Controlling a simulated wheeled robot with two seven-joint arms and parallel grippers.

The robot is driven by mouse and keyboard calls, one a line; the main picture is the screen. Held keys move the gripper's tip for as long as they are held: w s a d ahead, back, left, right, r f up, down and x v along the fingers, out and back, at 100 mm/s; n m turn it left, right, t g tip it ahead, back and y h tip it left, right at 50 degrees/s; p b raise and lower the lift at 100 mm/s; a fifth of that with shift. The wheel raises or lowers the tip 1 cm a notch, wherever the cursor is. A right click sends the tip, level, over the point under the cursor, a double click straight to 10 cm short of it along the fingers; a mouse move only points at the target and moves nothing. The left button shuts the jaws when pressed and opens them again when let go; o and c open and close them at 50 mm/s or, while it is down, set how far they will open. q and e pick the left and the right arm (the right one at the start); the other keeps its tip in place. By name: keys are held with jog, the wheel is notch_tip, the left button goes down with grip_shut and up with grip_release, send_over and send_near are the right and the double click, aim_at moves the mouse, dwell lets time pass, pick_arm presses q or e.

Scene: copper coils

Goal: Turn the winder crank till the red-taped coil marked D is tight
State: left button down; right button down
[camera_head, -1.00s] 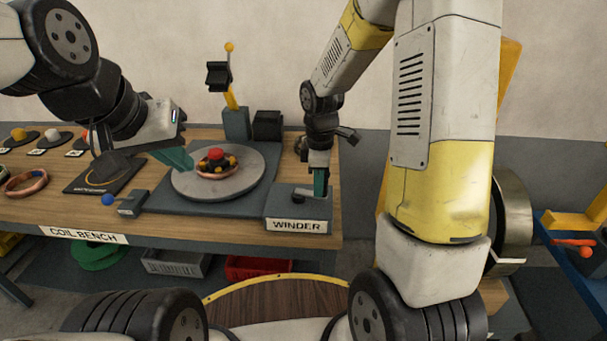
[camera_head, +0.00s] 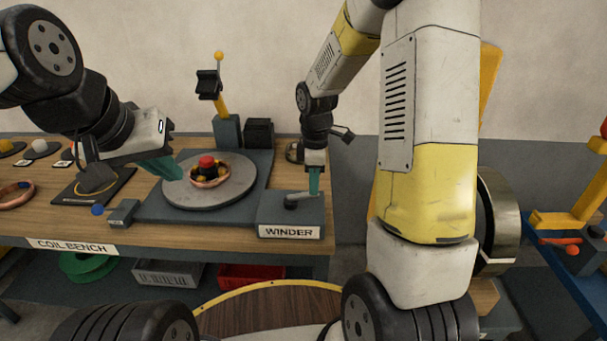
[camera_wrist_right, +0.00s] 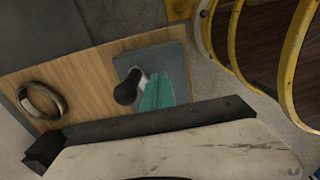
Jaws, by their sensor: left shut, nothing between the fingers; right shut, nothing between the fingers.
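The winder (camera_head: 290,212) is a grey box at the right end of the bench, with a short crank whose dark knob (camera_head: 291,204) shows on top. A copper coil (camera_head: 211,183) with a red centre lies on the round grey turntable (camera_head: 180,195); no letter D is legible. My right gripper (camera_head: 314,190) is shut and empty, its teal fingers pointing down beside the crank. The right wrist view shows the fingers (camera_wrist_right: 160,92) beside the knob (camera_wrist_right: 127,92); contact is unclear. My left gripper (camera_head: 170,170) is shut and empty at the turntable's left edge.
A small grey block (camera_head: 124,212) with a blue ball stands left of the turntable. A yellow post (camera_head: 225,95) with a black clamp rises behind it. Another copper coil (camera_head: 15,195) lies at the bench's left end. A grey crate (camera_head: 168,274) sits under the bench.

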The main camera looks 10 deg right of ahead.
jog(key=shift+d+f, duration=0.15)
jog(key=shift+f, duration=0.15)
